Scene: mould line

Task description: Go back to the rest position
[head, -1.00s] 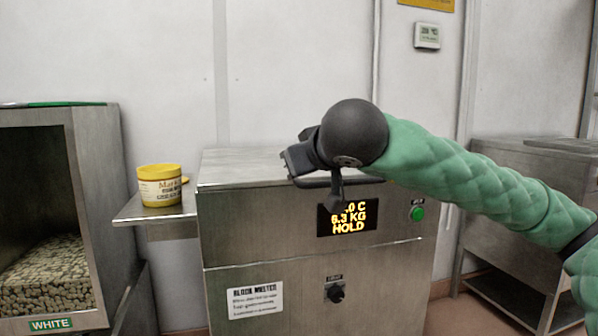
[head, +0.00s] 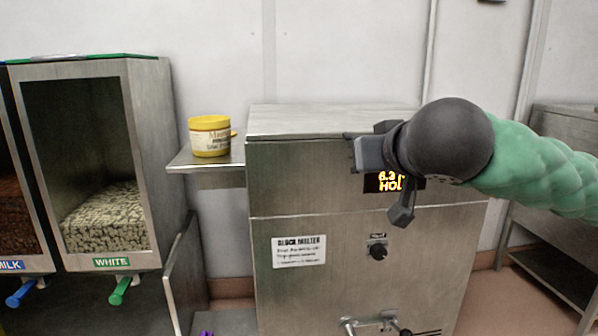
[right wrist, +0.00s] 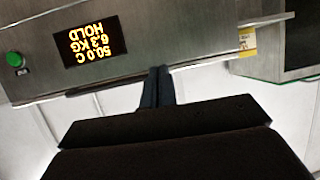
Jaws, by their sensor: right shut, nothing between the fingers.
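My right arm comes in from the right of the head view, in green quilted sleeving with a dark round wrist. Its gripper (head: 358,153) is in front of the upper face of the steel block melter (head: 300,185) and partly covers the lit display (head: 385,182). In the right wrist view the two dark fingers (right wrist: 157,85) are together with nothing between them. There the display (right wrist: 90,45) appears upside down and reads 50.0 C, 6.3 KG, HOLD. I cannot tell the gap between fingers and melter. My left gripper is in neither view.
A yellow-lidded tub (head: 210,137) stands on a side shelf (head: 190,168) left of the melter. Further left is a bin labelled WHITE (head: 150,150) holding pale pieces. A knob (head: 377,250) and taps (head: 385,322) are on the melter front. A steel table (head: 560,270) stands at right.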

